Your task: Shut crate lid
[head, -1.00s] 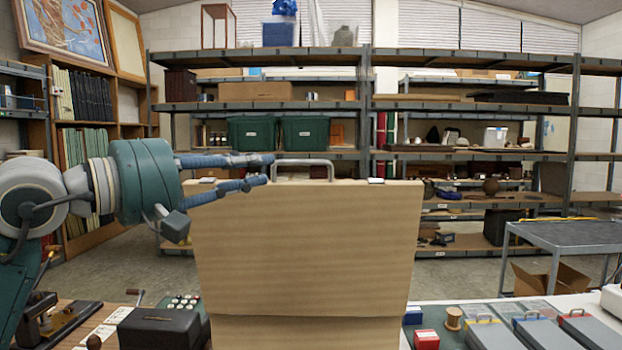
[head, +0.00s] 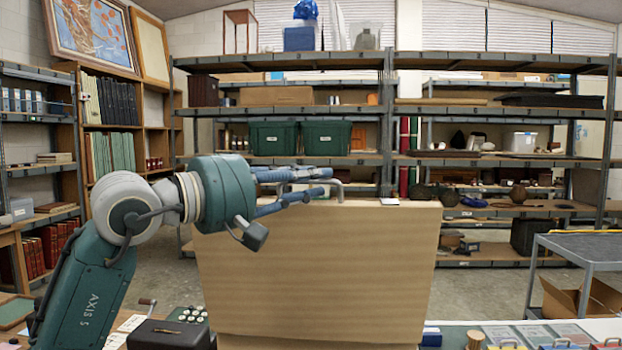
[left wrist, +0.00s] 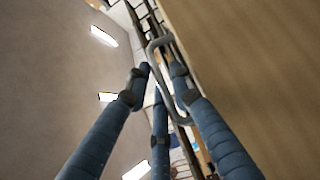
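The crate lid (head: 320,270) is a pale wooden panel standing upright in the middle of the head view. A grey metal handle (head: 337,185) sits at its top edge, partly hidden by my fingers. My left gripper (head: 324,182) is at the handle, its blue fingers spread apart. In the left wrist view, the handle (left wrist: 183,108) runs between the fingers, with one finger on the lid side; I cannot tell whether they touch it. The lid's wooden face (left wrist: 260,70) fills the right of that view. The crate's inside is hidden. My right gripper is not in view.
A dark box (head: 165,335) stands on the table left of the lid. Several small boxes and flat cases lie at its right. A grey cart (head: 585,250) stands at the right. Metal shelves with green bins (head: 272,138) line the back, beyond open floor.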

